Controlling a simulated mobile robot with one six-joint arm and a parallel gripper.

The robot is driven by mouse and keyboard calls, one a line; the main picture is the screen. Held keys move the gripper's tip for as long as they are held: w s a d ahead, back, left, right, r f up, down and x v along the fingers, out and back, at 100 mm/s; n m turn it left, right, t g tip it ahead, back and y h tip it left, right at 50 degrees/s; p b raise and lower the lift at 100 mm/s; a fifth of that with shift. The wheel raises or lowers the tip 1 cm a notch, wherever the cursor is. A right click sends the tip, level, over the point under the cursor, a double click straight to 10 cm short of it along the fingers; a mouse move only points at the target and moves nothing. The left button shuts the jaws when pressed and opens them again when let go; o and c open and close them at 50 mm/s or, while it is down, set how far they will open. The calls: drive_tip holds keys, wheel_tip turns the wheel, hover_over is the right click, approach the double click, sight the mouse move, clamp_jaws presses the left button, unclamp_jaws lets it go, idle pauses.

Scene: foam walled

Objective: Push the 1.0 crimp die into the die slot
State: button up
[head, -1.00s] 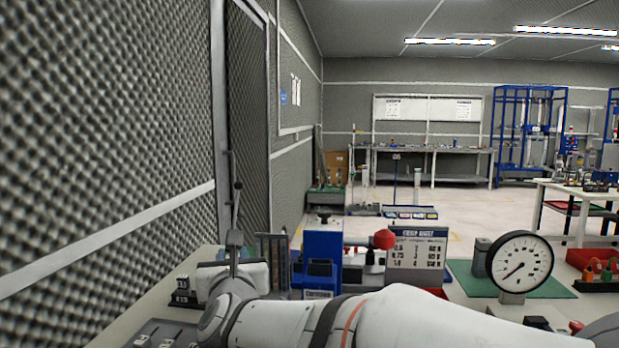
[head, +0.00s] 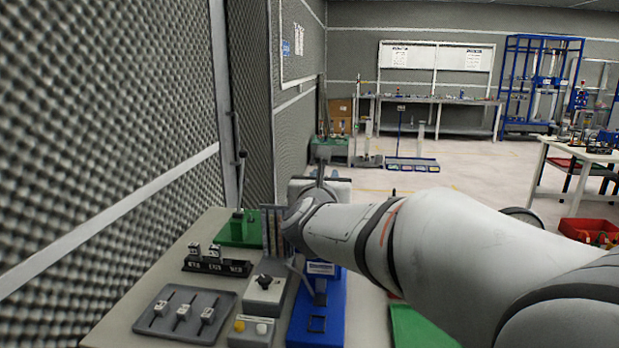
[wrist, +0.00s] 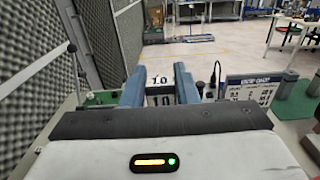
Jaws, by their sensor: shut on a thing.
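The 1.0 crimp die (wrist: 160,80), a small pale block marked 1.0, sits between the two blue-grey fingers of my gripper (wrist: 159,84) in the wrist view. My gripper is shut on it, raised above the bench. In the head view my gripper's white body (head: 338,186) is beyond the blue press, and my own wrist hides the fingers and die. The blue press (head: 301,326) stands at the bench's right edge, its upper part behind my arm. It has a dark square recess (head: 317,323) low at the front; I cannot tell whether this is the die slot.
A black die rack (head: 217,266) holds two small dies at its left. A grey tray (head: 184,312) with several pieces, a knob box (head: 265,290) and a button box (head: 252,330) crowd the bench. A green-based lever (head: 239,225) stands behind. The foam wall rises at left.

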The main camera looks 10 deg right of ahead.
drive_tip(key=shift+s+f+b, duration=0.1)
drive_tip(key=shift+b, duration=0.35)
drive_tip(key=shift+f+b, duration=0.3)
drive_tip(key=shift+b, duration=0.1)
wheel_tip(320, 180, down, 5)
drive_tip(key=b, duration=0.6)
drive_tip(key=shift+a, duration=0.1)
drive_tip(key=shift+b, duration=1.15)
idle(0.9)
drive_tip(key=shift+f+b, duration=1.95)
drive_tip(key=shift+b, duration=0.5)
drive_tip(key=o, duration=1.1)
